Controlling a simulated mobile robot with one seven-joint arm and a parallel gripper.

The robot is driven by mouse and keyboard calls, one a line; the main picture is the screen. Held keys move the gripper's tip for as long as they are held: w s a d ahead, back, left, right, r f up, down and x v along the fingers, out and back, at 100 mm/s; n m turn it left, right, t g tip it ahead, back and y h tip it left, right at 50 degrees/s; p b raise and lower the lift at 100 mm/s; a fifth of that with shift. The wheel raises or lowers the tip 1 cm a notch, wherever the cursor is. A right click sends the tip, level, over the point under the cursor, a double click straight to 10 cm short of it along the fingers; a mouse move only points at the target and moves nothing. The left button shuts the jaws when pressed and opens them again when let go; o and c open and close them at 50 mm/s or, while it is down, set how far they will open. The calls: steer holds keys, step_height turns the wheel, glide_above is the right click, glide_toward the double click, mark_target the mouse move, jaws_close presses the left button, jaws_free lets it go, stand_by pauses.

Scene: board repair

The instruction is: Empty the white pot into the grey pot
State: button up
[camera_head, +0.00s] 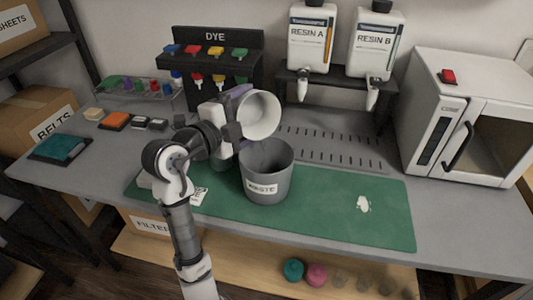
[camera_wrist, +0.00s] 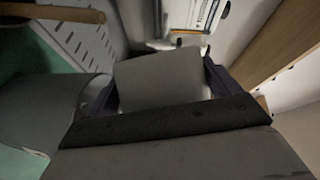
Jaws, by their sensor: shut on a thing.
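My gripper (camera_head: 232,132) is shut on the white pot (camera_head: 259,114) and holds it up, tipped on its side. Its open mouth faces right and toward the camera, above the back rim of the grey pot. The grey pot (camera_head: 266,184), labelled WASTE, stands upright on the green mat (camera_head: 330,207). I cannot tell whether anything is left in the white pot or is flowing out. In the wrist view, a pale wall of the white pot (camera_wrist: 160,80) sits between the dark fingers. The grey pot's contents cannot be made out.
A white splotch (camera_head: 363,204) lies on the mat to the right. The dye rack (camera_head: 217,38) and the resin A (camera_head: 311,40) and resin B (camera_head: 376,45) dispensers stand behind. A white oven-like box (camera_head: 470,120) stands at right. The mat's right half is otherwise clear.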

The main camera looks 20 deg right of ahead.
steer(key=shift+s+d+r+m, duration=0.15)
steer(key=shift+s+r+m, duration=0.05)
steer(key=shift+s+m, duration=0.4)
steer(key=shift+w+b, duration=0.15)
steer(key=shift+b, duration=0.7)
steer(key=shift+m+b, duration=0.4)
steer(key=shift+b, duration=0.4)
steer(key=shift+s+m+t+h+b, duration=0.3)
steer(key=shift+m+b, duration=0.1)
steer(key=shift+b, duration=0.7)
steer(key=shift+r+b, duration=0.1)
steer(key=shift+b, duration=0.5)
steer(key=shift+s+r+m, duration=0.1)
steer(key=shift+r+m, duration=0.25)
steer(key=shift+m, duration=0.05)
